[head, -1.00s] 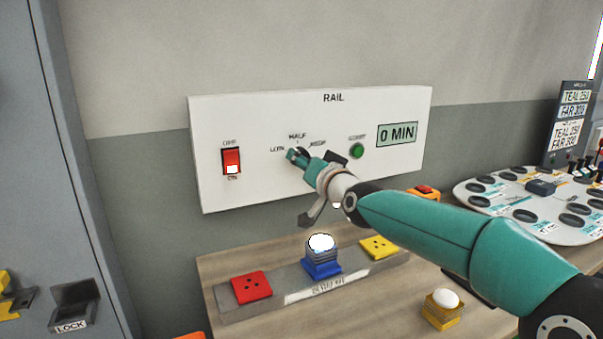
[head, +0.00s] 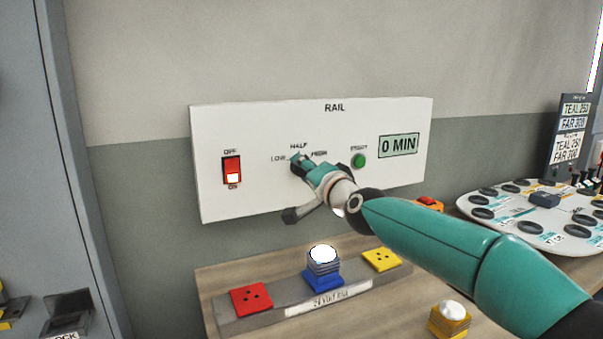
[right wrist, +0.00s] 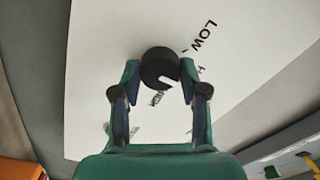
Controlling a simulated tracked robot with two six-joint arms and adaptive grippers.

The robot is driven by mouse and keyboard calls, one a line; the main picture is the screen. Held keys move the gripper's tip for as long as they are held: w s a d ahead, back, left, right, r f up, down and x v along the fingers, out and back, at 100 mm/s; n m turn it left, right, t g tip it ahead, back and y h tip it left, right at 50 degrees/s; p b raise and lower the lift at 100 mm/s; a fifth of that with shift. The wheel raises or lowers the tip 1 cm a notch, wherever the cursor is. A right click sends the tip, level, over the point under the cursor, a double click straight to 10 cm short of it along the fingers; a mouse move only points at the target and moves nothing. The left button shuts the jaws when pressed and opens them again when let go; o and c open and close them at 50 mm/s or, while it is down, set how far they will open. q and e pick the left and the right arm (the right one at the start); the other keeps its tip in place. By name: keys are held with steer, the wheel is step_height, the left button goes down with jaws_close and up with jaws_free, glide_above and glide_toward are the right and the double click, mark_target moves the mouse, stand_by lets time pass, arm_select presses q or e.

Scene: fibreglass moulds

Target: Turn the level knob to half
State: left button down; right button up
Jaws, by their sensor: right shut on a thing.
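The level knob is black and round on the white RAIL panel (head: 250,190), under the labels LOW, HALF and HIGH. In the head view it is mostly hidden behind my right gripper (head: 301,165). In the right wrist view the knob (right wrist: 156,66) sits between the two fingertips of my right gripper (right wrist: 160,78), which is shut on it. A pale notch in the knob faces the lower right of that view. A finger partly covers the HALF label there, so I cannot tell the exact setting. My left gripper is not in view.
The panel also has a red rocker switch (head: 232,170), a green START button (head: 358,160) and a display (head: 399,145) reading 0 MIN. Below stands a rail with red, blue and yellow blocks (head: 323,276). A round white tray (head: 535,240) is at the right.

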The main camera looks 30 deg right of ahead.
steer(key=shift+d+r, duration=0.1)
steer(key=o, duration=1.1)
steer(key=shift+o, duration=0.2)
steer(key=s, duration=1.2)
steer(key=shift+a, duration=0.35)
steer(key=shift+f, duration=0.2)
